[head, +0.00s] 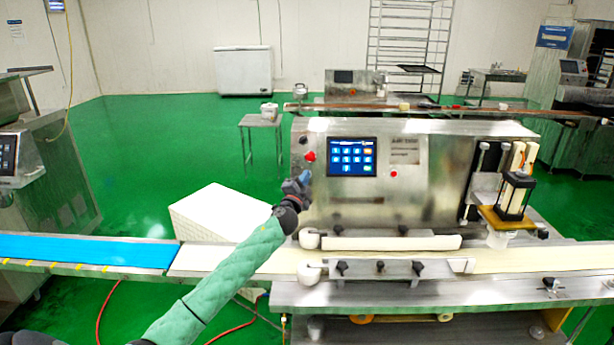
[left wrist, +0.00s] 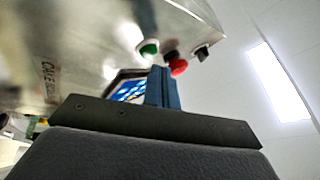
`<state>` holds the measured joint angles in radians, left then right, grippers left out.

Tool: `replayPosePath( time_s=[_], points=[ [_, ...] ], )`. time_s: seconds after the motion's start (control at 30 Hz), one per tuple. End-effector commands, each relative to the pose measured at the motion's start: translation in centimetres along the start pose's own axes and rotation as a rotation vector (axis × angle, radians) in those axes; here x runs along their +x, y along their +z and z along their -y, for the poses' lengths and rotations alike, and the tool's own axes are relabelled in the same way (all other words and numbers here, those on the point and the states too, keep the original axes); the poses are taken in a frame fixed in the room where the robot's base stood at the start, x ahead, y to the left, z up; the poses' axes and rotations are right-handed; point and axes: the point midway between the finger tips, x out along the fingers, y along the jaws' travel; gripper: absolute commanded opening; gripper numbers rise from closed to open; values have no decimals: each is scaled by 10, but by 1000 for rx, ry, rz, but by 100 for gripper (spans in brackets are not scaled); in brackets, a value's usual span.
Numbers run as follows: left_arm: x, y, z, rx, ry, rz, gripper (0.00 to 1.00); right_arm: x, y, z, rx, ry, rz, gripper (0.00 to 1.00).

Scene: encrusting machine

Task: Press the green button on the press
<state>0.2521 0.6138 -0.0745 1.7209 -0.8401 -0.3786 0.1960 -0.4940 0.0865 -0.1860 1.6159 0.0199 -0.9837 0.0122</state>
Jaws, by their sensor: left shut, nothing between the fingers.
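The press (head: 440,190) is a steel machine with a touch screen (head: 352,157) and a red button (head: 310,156) on its front panel. My left gripper (head: 305,176) is at the panel, just below the red button and left of the screen. Its blue fingers are shut and empty. The left wrist view shows the green button (left wrist: 149,48) just beyond the fingertips (left wrist: 161,70), slightly to their left, with the red button (left wrist: 177,63) on the right. I cannot tell whether the fingers touch the panel. The green button is not visible in the head view, where the gripper covers part of the panel. My right gripper is not in view.
A black switch (left wrist: 201,52) sits beside the red button. A conveyor with a blue belt (head: 85,250) runs along the front, below my left arm. A white crate (head: 222,212) stands left of the press. Green floor behind it is mostly clear.

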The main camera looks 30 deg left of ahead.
Motion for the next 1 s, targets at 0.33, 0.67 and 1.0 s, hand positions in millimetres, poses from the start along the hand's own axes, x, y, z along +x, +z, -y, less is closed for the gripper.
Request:
replayPosePath(
  time_s=[0.33,0.67,1.0],
  points=[
    [0,0,-1,0,0,0,0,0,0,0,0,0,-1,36],
    [6,4,-4,0,0,0,0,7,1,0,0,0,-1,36],
    [6,4,-4,0,0,0,0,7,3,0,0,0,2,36]
  ],
)
